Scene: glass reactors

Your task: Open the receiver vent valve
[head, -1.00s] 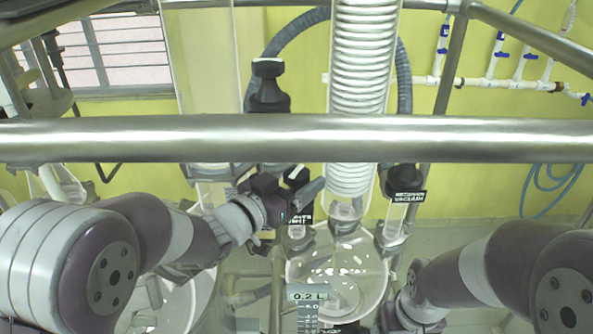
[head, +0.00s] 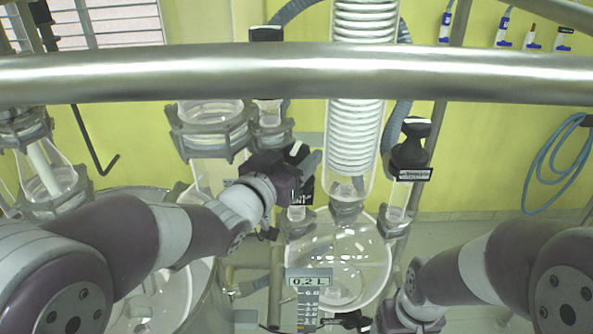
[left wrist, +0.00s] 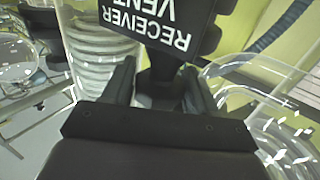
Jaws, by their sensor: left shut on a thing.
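The receiver vent valve is black, with a white-lettered RECEIVER VENT plate (left wrist: 150,22) that reads upside down in the left wrist view. My left gripper (left wrist: 157,92) is shut on the valve's black handle, one finger on each side of it. In the head view the left gripper (head: 300,175) is at the valve, above the round glass receiver (head: 340,262). It hides most of the valve there; part of the dark plate (head: 298,199) shows below it. My right forearm comes in from the right, but its fingers cannot be made out at the bottom edge.
A steel rail (head: 300,72) crosses in front of the glassware. A coiled glass condenser (head: 355,135) stands right of the left gripper. Another black valve (head: 411,150) is farther right. A 0.2 L display (head: 309,281) is below. A glass vessel (head: 205,160) stands to the left.

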